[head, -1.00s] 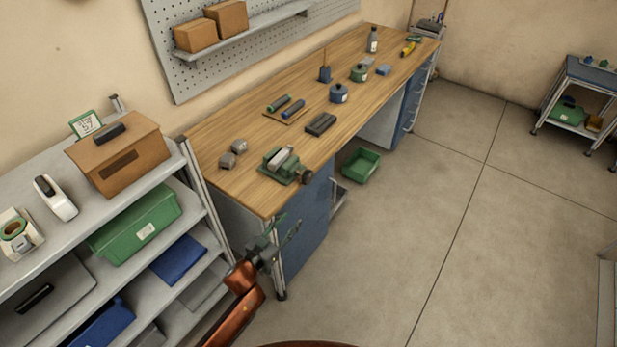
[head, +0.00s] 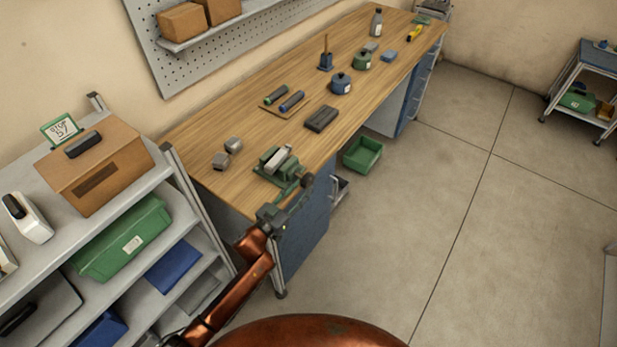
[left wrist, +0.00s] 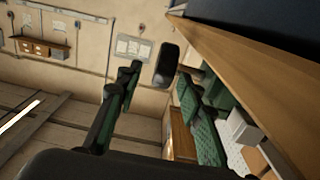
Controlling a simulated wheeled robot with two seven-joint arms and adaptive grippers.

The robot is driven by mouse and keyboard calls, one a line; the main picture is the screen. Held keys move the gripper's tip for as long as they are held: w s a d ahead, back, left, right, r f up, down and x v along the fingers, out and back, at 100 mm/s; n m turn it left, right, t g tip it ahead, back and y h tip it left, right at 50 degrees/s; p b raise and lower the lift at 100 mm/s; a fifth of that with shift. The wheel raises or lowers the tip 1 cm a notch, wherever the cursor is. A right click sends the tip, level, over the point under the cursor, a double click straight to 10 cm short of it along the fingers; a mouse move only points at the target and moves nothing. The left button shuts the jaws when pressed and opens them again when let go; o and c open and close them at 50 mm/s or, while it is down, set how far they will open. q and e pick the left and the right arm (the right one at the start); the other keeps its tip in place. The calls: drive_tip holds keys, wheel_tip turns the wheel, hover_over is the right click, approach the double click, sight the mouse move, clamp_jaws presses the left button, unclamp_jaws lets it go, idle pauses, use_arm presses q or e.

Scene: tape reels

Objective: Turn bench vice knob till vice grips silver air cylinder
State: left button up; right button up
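The green bench vice (head: 268,172) stands at the near corner of the wooden bench. The silver air cylinder (head: 279,158) lies as a pale bar between its jaws; any gap is too small to tell. The dark vice knob (head: 307,180) sticks out past the bench's front edge. My left gripper (head: 292,197) is just below and left of the knob, fingers pointing towards it. In the left wrist view the gripper (left wrist: 155,84) is open, with the knob (left wrist: 167,65) ahead between its fingertips, seemingly untouched. My right gripper is out of view.
Two grey blocks (head: 227,153) sit left of the vice, and a dark grey block (head: 320,118) lies behind it. The shelf rack (head: 178,190) stands close to the left. A green bin (head: 362,154) is on the floor.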

sight(308, 180)
use_arm(q)
drive_tip(key=x, duration=0.3)
drive_tip(key=shift+w, duration=0.5)
drive_tip(key=shift+w+d+b, duration=0.2)
drive_tip(key=shift+w+b, duration=0.1)
drive_tip(key=shift+w+d, duration=0.2)
drive_tip(key=shift+w, duration=0.05)
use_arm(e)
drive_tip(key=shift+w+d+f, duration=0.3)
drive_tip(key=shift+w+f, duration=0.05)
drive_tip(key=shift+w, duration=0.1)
use_arm(q)
drive_tip(key=shift+c, duration=0.4)
drive_tip(key=c, duration=0.5)
clamp_jaws()
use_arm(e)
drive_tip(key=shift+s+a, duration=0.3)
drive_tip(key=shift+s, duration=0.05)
